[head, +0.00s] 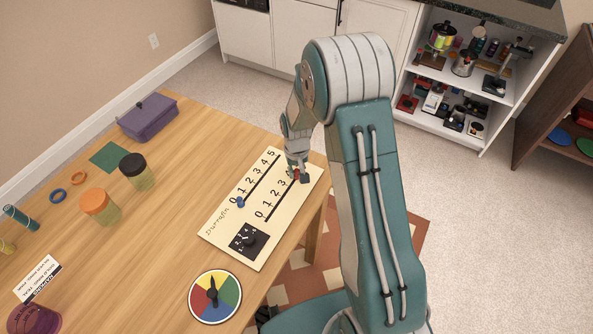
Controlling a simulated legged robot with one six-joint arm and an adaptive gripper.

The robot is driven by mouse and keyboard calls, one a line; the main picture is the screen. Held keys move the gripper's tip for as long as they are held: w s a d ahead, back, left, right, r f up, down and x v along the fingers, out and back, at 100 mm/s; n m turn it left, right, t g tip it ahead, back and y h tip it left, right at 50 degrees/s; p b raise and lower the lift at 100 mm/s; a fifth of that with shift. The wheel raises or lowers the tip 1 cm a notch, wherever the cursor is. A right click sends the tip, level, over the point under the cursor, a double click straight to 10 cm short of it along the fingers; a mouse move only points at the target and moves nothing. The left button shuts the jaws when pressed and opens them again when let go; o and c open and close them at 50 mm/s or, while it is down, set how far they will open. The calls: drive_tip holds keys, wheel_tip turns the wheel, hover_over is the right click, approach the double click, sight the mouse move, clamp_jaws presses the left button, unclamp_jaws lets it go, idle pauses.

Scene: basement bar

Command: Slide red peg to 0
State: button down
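A cream board (232,218) lies on the wooden table near its right edge. It has two numbered slots. The blue peg (240,202) is at the 0 end of the upper slot. The red peg (304,178) is toward the far, high-number end of the lower slot, past the visible 3. The lower slot's 0 is at its near end; its higher numbers are hidden by my gripper. My gripper (297,176) points down at the red peg and covers part of it. Its fingers are too small to tell whether they grip the peg.
Jars with an orange lid (95,202) and a black lid (132,165), and a purple box (148,118), stand to the left. The lower slot looks clear between 0 and 3.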

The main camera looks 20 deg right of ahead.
sight(266, 220)
drive_tip(key=s+a, duration=1.1)
drive_tip(key=shift+s+a, duration=0.25)
drive_tip(key=shift+s, duration=0.15)
drive_tip(key=c, duration=0.5)
unclamp_jaws()
drive_tip(key=shift+c, duration=0.2)
drive_tip(key=shift+a, duration=0.2)
drive_tip(key=shift+d+r, duration=0.1)
drive_tip(key=shift+r, duration=0.15)
wheel_tip(266, 220, up, 11)
drive_tip(key=shift+a+r, duration=0.15)
drive_tip(key=shift+a, duration=0.05)
